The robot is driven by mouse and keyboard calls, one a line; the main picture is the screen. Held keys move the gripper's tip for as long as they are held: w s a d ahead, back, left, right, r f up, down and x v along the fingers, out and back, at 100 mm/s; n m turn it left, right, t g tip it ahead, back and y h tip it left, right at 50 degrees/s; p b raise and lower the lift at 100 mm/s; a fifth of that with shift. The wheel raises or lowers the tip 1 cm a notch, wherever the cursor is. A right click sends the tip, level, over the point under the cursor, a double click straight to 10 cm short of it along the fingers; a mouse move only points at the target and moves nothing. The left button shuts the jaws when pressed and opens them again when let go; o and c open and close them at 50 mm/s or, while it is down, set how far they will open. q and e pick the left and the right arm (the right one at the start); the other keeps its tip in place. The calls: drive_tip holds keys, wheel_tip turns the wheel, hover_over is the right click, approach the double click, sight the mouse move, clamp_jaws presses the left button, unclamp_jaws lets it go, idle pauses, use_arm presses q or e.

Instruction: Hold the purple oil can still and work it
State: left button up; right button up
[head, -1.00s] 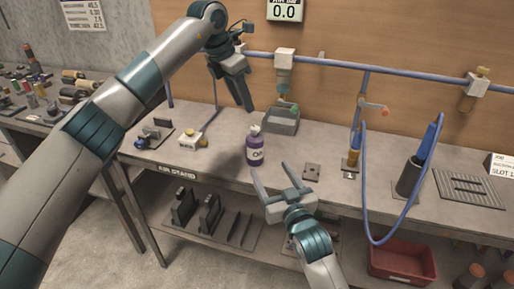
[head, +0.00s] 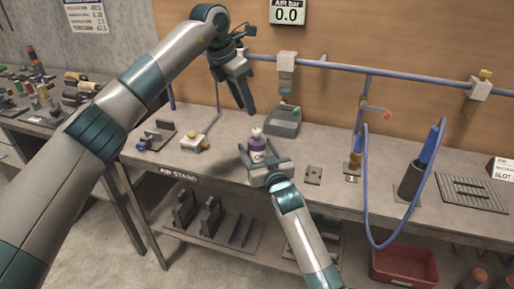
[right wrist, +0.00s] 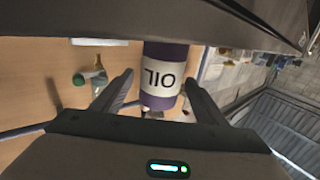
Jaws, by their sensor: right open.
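The purple oil can (head: 257,144) stands upright near the front edge of the workbench, with a white label and a pale top. In the right wrist view the can (right wrist: 160,82) shows its "OIL" label upside down. My right gripper (head: 263,149) is open at the can, one finger on each side. In the right wrist view a gap shows beside the finger on the left; contact on the other side is unclear. My left gripper (head: 240,94) hangs above the bench, behind and left of the can, its fingers pointing down. Its opening is hard to judge.
A grey open bin (head: 284,127) stands behind the can. A small plate (head: 314,175) lies to its right. A blue hose (head: 366,205) loops over the front edge further right. A yellow-white block (head: 194,145) sits to the left.

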drive_tip(key=shift+w, duration=0.2)
drive_tip(key=c, duration=1.3)
use_arm(q)
drive_tip(key=shift+o, duration=1.2)
wheel_tip(320, 180, down, 7)
drive_tip(key=s+m+g+h, duration=0.2)
drive_tip(key=m+h, duration=0.3)
drive_tip(key=h, duration=0.3)
drive_tip(key=w+a+f+t+h, duration=0.1)
drive_tip(key=a+f+t+h, duration=0.2)
drive_tip(key=a+h, duration=0.3)
drive_tip(key=shift+w+a+f+t, duration=0.4)
drive_tip(key=shift+a+f, duration=0.3)
drive_tip(key=shift+a, duration=0.45)
